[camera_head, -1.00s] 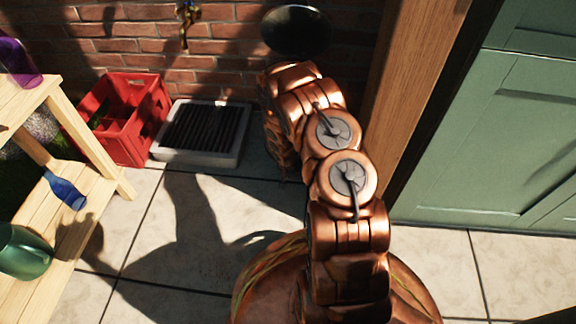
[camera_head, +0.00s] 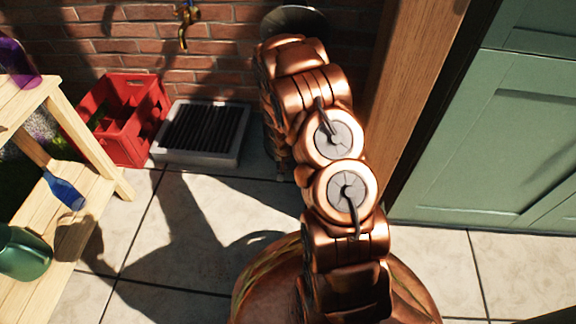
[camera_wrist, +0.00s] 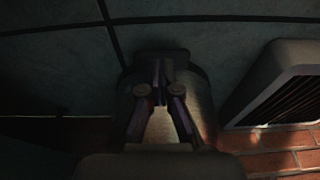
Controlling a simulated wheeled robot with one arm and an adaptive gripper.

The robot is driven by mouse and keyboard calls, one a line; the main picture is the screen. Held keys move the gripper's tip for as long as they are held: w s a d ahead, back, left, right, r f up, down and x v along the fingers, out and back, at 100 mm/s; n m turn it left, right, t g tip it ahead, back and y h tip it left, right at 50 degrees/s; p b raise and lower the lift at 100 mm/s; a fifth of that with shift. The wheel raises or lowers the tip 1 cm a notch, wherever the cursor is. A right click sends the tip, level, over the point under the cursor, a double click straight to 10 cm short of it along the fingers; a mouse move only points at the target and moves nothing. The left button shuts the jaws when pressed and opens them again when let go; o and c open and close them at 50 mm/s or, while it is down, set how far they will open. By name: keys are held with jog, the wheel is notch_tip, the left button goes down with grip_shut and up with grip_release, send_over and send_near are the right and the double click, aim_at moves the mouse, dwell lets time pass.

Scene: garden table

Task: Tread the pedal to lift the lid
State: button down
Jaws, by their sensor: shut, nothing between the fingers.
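In the head view the bin's round dark lid (camera_head: 297,18) shows at the top, against the brick wall. My arm covers its lower part and the bin's body below. In the wrist view the bin's rounded body (camera_wrist: 199,100) stands behind my fingers, dim and partly covered. A dark, flat tab that looks like the pedal (camera_wrist: 170,56) sticks out at its foot over the floor. My gripper (camera_wrist: 158,72) is shut and empty, its fingertips right at the tab. I cannot tell whether they touch it. In the head view my gripper is hidden by my arm.
A grey framed grate (camera_head: 201,132) lies left of my arm, with a red crate (camera_head: 128,118) beside it. A wooden shelf (camera_head: 75,175) holds a blue bottle (camera_head: 64,191) and a green pot (camera_head: 22,254). A wooden post (camera_head: 415,90) and green door (camera_head: 500,140) stand right.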

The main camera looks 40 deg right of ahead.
jog(key=shift+v, duration=1.65)
jog(key=s+a+r+n+g+p, duration=0.1)
jog(key=s+a+r+p, duration=0.2)
jog(key=r+p, duration=0.85)
jog(key=s+a+r+n+p, duration=0.1)
jog(key=s+a+r+p, duration=0.3)
jog(key=r, duration=1.5)
jog(key=s+a+r+n+g+p, duration=0.1)
jog(key=s+r+p, duration=0.2)
jog(key=r+p, duration=0.9)
jog(key=s+a+r+n+p, duration=0.1)
jog(key=s+a+r+p, duration=0.3)
jog(key=r, duration=0.9)
jog(key=s+a+r+n+g+y+p, duration=0.1)
jog(key=s+a+r+p, duration=0.3)
jog(key=s+r+p, duration=0.7)
jog(key=s+a+r+n+p, duration=0.3)
jog(key=s+r+p, duration=0.4)
jog(key=r, duration=0.9)
jog(key=shift+s+a+r+g+y+p, duration=0.2)
jog(key=shift+s+a+g+y+p, duration=0.15)
jog(key=shift+s+a, duration=0.5)
